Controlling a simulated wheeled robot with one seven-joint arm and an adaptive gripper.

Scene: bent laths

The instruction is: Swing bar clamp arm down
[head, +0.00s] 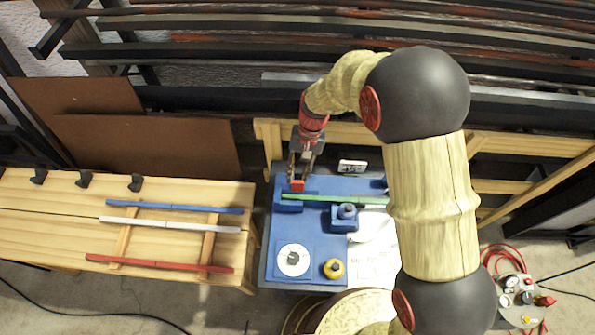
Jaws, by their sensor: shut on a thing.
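A bench (268,262) with a grey-blue top carries a blue fixture (287,206). A green lath (335,198) lies across the fixture and runs right, where my arm hides its far end. The bar clamp arm (297,186), seen as a small red piece, is at the left end of the green lath, just below my gripper (304,158). My gripper points down over the back left of the bench and is shut on the clamp arm. The exact grip and the arm's angle are too small to make out.
A wooden table (60,215) at left holds blue (175,206), white (170,225) and red (160,263) laths on crosspieces. Racked bars stand behind.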

